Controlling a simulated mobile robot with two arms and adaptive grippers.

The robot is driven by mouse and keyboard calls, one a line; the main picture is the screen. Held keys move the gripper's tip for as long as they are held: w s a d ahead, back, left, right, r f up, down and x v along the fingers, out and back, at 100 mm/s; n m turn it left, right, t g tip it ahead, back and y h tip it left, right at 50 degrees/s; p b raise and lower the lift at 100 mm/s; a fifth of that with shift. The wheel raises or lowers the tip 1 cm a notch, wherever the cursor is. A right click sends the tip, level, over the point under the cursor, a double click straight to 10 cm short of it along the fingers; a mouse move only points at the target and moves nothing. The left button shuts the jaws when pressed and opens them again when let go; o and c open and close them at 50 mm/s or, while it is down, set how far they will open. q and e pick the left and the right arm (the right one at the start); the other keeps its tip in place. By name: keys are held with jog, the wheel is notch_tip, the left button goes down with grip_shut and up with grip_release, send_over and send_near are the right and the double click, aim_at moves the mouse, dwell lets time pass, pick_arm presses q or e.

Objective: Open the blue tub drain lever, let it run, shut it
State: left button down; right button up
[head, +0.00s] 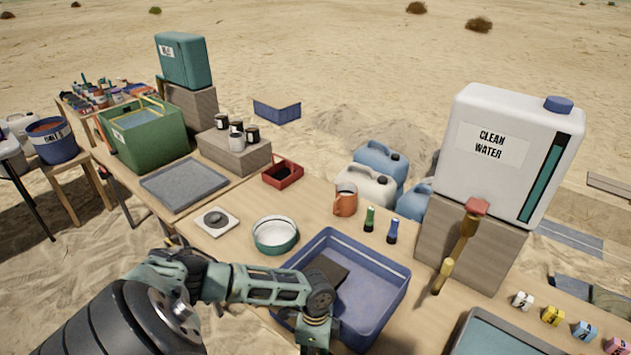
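The blue tub (391,303) stands on the wooden table at lower middle. It holds a dark flat piece (327,270) at its left side, and its floor looks bluish. I cannot make out its drain lever; my arm and the picture's bottom edge cover the tub's near left side. My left arm comes in from the lower left, and its wrist end (315,335) points down at the tub's near left corner. Its fingertips are not visible, so whether they touch anything or are open is unclear. My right gripper is out of view.
A white clean water tank (510,150) with a tap stands on a block right of the tub. A round bowl (275,235), orange mug (345,202) and two small bottles, green (369,219) and blue (392,232), stand near the tub. Another tray (500,335) is at bottom right.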

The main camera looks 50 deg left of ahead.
pick_arm(q)
jog(key=shift+d, duration=0.15)
jog(key=c, duration=1.7)
grip_release()
jog(key=shift+c, duration=0.2)
notch_tip(320, 180, up, 8)
jog(key=w+a, duration=0.1)
jog(key=shift+w, duration=0.1)
